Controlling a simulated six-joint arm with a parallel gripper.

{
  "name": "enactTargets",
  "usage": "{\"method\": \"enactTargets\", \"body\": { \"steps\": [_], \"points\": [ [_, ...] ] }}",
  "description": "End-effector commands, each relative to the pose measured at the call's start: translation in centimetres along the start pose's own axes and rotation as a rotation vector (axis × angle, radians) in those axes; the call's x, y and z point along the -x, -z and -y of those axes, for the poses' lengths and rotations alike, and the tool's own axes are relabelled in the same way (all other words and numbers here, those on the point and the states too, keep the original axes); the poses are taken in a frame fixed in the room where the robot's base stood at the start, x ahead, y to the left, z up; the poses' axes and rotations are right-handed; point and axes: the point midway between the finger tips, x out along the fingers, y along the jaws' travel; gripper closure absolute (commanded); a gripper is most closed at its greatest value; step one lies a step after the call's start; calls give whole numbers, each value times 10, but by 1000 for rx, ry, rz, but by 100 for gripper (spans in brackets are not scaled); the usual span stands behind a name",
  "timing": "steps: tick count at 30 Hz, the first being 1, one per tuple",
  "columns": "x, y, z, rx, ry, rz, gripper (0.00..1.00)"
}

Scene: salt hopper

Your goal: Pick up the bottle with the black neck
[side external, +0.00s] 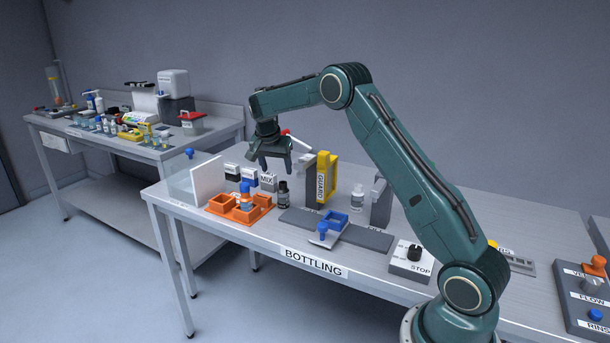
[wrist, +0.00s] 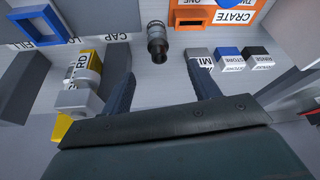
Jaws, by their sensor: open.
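The bottle with the black neck (side external: 283,194) stands upright on the bench just right of the orange crate (side external: 222,210) in the side view. In the wrist view the bottle (wrist: 156,38) is seen from above, its dark neck toward me, ahead of the gap between my fingers. My gripper (side external: 277,164) is open and empty, pointing down, above and slightly left of the bottle in the side view. In the wrist view both fingers of my gripper (wrist: 162,82) are spread wide, with bare bench between them.
A blue-topped bottle (side external: 246,196) stands in the crate. Small labelled blocks (side external: 268,182) sit behind it. A yellow guard (side external: 327,178) stands right of my gripper, near a pale bottle (side external: 357,198) and a blue open frame (side external: 336,221). A clear panel (side external: 182,187) is at the left end.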

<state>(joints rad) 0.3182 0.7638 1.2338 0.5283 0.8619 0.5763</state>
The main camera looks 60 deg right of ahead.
Motion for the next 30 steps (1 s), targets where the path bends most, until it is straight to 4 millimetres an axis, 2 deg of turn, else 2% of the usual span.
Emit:
{"method": "enactTargets", "body": {
  "steps": [12,18,26,30],
  "points": [
    [-60,0,-1,1,-2,1,39],
    [-72,0,0,0,0,0,39],
    [-75,0,-1,0,0,0,39],
    [-84,0,-2,0,-1,2,39]
  ]
}}
